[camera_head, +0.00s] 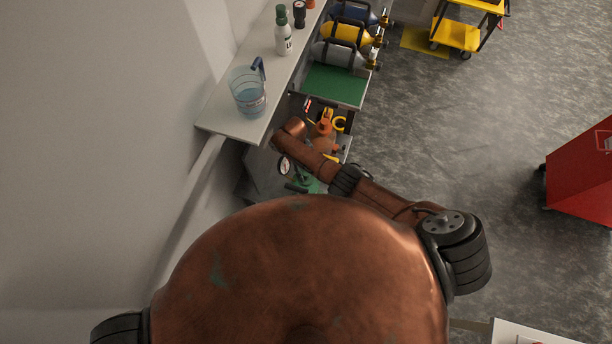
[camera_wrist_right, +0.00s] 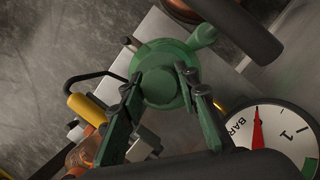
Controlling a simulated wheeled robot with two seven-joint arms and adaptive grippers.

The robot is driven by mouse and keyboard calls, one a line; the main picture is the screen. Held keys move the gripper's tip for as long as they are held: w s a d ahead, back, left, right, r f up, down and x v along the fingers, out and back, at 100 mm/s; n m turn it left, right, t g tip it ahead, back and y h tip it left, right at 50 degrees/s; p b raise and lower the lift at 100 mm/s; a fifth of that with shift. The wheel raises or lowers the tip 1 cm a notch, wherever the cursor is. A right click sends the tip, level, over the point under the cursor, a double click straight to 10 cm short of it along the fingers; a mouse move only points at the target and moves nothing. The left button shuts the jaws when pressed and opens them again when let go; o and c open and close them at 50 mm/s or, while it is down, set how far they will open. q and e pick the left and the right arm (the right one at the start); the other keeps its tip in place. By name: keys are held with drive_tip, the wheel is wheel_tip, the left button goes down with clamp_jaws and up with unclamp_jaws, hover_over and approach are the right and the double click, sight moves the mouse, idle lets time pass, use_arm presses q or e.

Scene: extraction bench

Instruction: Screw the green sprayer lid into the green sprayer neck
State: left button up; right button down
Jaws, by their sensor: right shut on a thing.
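In the right wrist view, the green sprayer (camera_wrist_right: 165,54) shows from above as a round green body with a stub at its upper right. The green lid (camera_wrist_right: 160,89) is a smaller round piece over it, between the fingertips of my right gripper (camera_wrist_right: 159,82), which is shut on it. The neck is hidden under the lid, so I cannot tell how the lid sits in it. In the head view, a small part of the green sprayer (camera_head: 309,184) shows below my copper arm. My left gripper is in neither view.
A gauge (camera_wrist_right: 272,137) is close to the right finger. An orange sprayer (camera_head: 323,130) stands behind. The shelf at left holds a clear jug (camera_head: 247,93) and a white bottle (camera_head: 283,40). Gas cylinders (camera_head: 345,34) lie beyond. A red cabinet (camera_head: 585,175) is at right; floor between is clear.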

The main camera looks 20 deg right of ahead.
drive_tip(key=shift+r+m+y, duration=0.15)
drive_tip(key=shift+m+y, duration=0.25)
drive_tip(key=shift+m, duration=0.8)
drive_tip(key=m+y+p, duration=0.1)
drive_tip(key=m+p, duration=0.1)
drive_tip(key=m, duration=0.2)
drive_tip(key=m+p, duration=0.1)
drive_tip(key=m, duration=0.2)
drive_tip(key=m+y+p, duration=0.1)
drive_tip(key=m+p, duration=0.1)
drive_tip(key=m, duration=0.1)
drive_tip(key=shift+m+t+y, duration=0.3)
drive_tip(key=shift+t, duration=0.1)
drive_tip(key=shift+f+m+t+y, duration=0.25)
drive_tip(key=shift+m+t+y, duration=0.05)
drive_tip(key=shift+m, duration=0.9)
drive_tip(key=m, duration=0.2)
drive_tip(key=shift+m+t, duration=0.3)
drive_tip(key=shift+t, duration=0.1)
drive_tip(key=shift+m+t, duration=0.3)
drive_tip(key=shift+m, duration=0.8)
